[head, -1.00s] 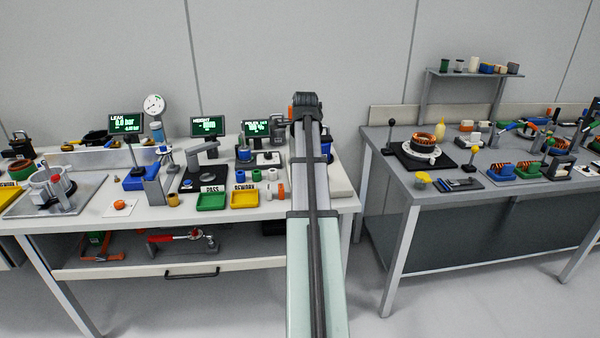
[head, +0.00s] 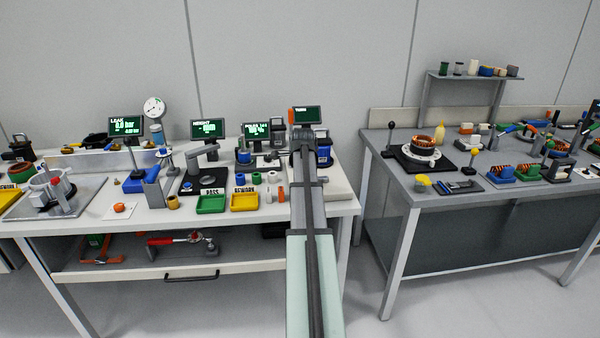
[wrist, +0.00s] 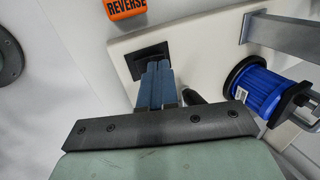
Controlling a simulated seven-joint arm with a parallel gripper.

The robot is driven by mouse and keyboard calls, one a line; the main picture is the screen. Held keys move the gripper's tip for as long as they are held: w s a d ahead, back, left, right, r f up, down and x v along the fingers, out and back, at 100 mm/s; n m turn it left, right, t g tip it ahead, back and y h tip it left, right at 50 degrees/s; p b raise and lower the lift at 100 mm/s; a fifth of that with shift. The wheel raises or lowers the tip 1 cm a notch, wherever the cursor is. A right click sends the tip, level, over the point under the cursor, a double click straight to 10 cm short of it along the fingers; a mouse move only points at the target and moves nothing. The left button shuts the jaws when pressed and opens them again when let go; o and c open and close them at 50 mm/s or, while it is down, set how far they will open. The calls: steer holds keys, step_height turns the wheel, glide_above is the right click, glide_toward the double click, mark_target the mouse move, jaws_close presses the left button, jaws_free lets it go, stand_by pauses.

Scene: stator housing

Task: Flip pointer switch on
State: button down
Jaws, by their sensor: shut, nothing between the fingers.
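In the wrist view my gripper (wrist: 157,68) is shut and empty, its two blue-grey fingers side by side. The fingertips overlap the lower edge of a black square part (wrist: 148,54) on a cream plate (wrist: 200,50). This part may be the pointer switch; the fingers cover some of it, and I cannot tell its setting or whether they touch it. A dark rounded part (wrist: 191,97) shows just right of the fingers, partly behind the gripper body. In the head view my arm hides the fingers and the spot below them.
An orange REVERSE block (wrist: 126,7) lies beyond the plate. A blue cylinder with black ends (wrist: 260,92) and a grey metal bar (wrist: 290,38) stand close on the right. In the head view, a green tray (head: 211,204) and a yellow tray (head: 244,202) sit left of my arm.

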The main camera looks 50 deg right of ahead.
steer(key=shift+w+d+f, duration=0.15)
steer(key=shift+f, duration=0.4)
steer(key=shift+w+d, duration=0.1)
steer(key=shift+w+d+f+g+y, duration=0.1)
steer(key=shift+w+f+g+y, duration=0.05)
steer(key=shift+f+g+y, duration=0.15)
steer(key=shift+s, duration=0.2)
